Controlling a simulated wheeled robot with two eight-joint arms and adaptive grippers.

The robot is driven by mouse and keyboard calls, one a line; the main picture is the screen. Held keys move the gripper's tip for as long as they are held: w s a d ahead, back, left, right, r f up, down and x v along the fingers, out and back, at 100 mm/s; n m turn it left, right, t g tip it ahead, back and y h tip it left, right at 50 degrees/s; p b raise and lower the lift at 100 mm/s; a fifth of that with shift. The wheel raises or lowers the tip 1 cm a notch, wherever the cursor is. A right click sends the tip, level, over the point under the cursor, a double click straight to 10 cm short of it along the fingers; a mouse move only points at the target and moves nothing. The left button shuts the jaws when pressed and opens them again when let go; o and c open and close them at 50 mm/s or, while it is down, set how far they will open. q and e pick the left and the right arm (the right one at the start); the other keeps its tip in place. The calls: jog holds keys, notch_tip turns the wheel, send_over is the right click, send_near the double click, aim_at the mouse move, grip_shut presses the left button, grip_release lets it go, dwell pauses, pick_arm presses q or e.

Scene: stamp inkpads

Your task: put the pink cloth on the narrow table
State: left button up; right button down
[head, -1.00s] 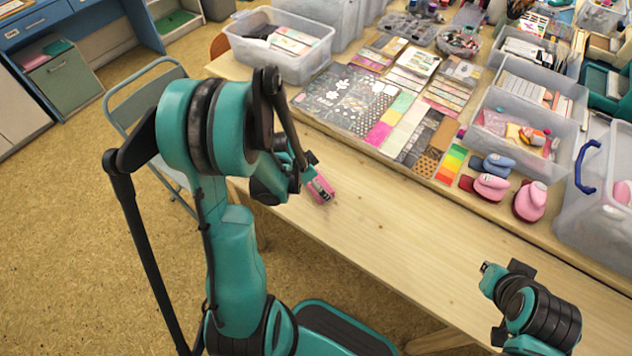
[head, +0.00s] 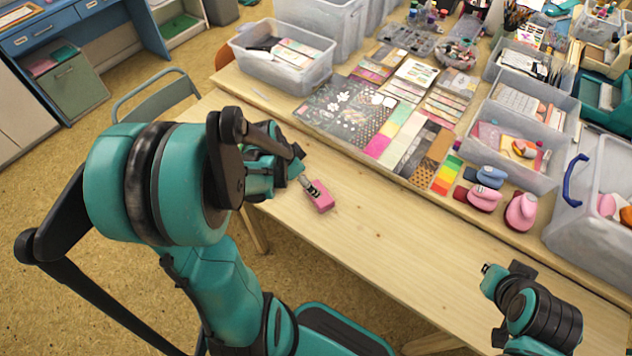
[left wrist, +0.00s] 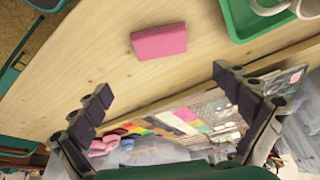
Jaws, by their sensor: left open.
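The pink cloth (head: 323,198) looks like a small folded block. It lies on the bare front strip of the wooden table (head: 400,258). In the left wrist view the cloth (left wrist: 159,41) lies flat on the wood, beyond the fingertips. My left gripper (head: 311,187) is at the near left side of the cloth in the head view. In the left wrist view my left gripper (left wrist: 165,100) has its fingers wide apart with nothing between them. My right gripper (head: 487,270) hangs over the right front of the table; its fingers are too small to read.
A green tray (left wrist: 240,25) with a white cup shows in the left wrist view. Papers (head: 345,105), punches (head: 521,211) and clear bins (head: 285,60) fill the back part of the table. The wood right of the cloth is clear. A chair (head: 155,95) stands at the left.

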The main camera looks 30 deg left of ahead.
pick_arm(q)
jog(key=s+d+r+n+t+y, duration=0.2)
jog(key=s+d+r+n, duration=0.3)
jog(key=d+r, duration=0.7)
jog(key=shift+s+d+t, duration=0.45)
jog(key=shift+s+t, duration=0.15)
jog(key=shift+s, duration=0.25)
jog(key=shift+r, duration=0.1)
